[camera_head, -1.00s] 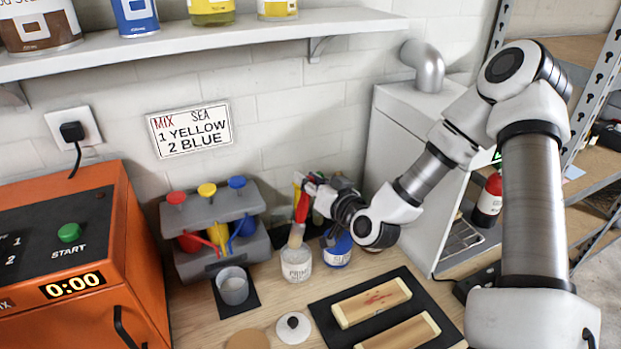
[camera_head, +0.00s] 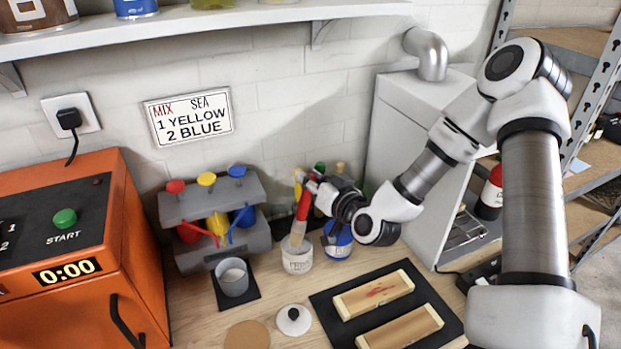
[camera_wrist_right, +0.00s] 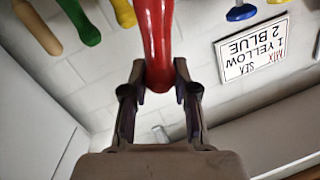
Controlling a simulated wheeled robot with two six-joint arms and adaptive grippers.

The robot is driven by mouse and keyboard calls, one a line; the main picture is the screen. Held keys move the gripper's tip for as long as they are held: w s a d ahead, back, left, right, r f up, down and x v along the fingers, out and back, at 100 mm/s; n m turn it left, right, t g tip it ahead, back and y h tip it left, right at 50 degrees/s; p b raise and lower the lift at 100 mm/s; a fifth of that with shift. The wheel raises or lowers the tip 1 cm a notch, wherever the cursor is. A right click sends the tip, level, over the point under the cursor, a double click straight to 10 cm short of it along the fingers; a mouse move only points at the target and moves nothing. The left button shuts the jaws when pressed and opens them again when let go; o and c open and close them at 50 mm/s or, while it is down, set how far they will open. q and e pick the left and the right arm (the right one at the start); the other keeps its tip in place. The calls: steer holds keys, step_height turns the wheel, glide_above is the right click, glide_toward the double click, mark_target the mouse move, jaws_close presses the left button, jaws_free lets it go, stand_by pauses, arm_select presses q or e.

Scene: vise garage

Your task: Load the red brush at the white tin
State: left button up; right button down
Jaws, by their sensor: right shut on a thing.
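My right gripper (camera_head: 316,188) is shut on the red brush (camera_head: 304,204). The brush hangs nearly upright with its pale bristles down. In the right wrist view, the red handle (camera_wrist_right: 157,35) sits between the two fingers (camera_wrist_right: 157,92). The white tin (camera_head: 297,260) stands open on the bench directly below the brush. The bristles are at the tin's mouth; how deep they reach inside is hard to tell. My left gripper is not in view.
A blue tin (camera_head: 338,242) stands close right of the white tin, by my right wrist. A grey cup (camera_head: 232,279) and a scoop rack (camera_head: 262,235) are to the left. A black mat (camera_head: 365,322) with wooden blocks lies in front. A white cabinet (camera_head: 400,145) stands behind my arm.

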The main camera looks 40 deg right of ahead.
steer(key=shift+f+b, duration=0.6)
steer(key=shift+f, duration=0.1)
stand_by(1.2)
step_height(320, 180, up, 7)
steer(key=p, duration=0.6)
steer(key=shift+r, duration=0.1)
stand_by(0.3)
stand_by(0.4)
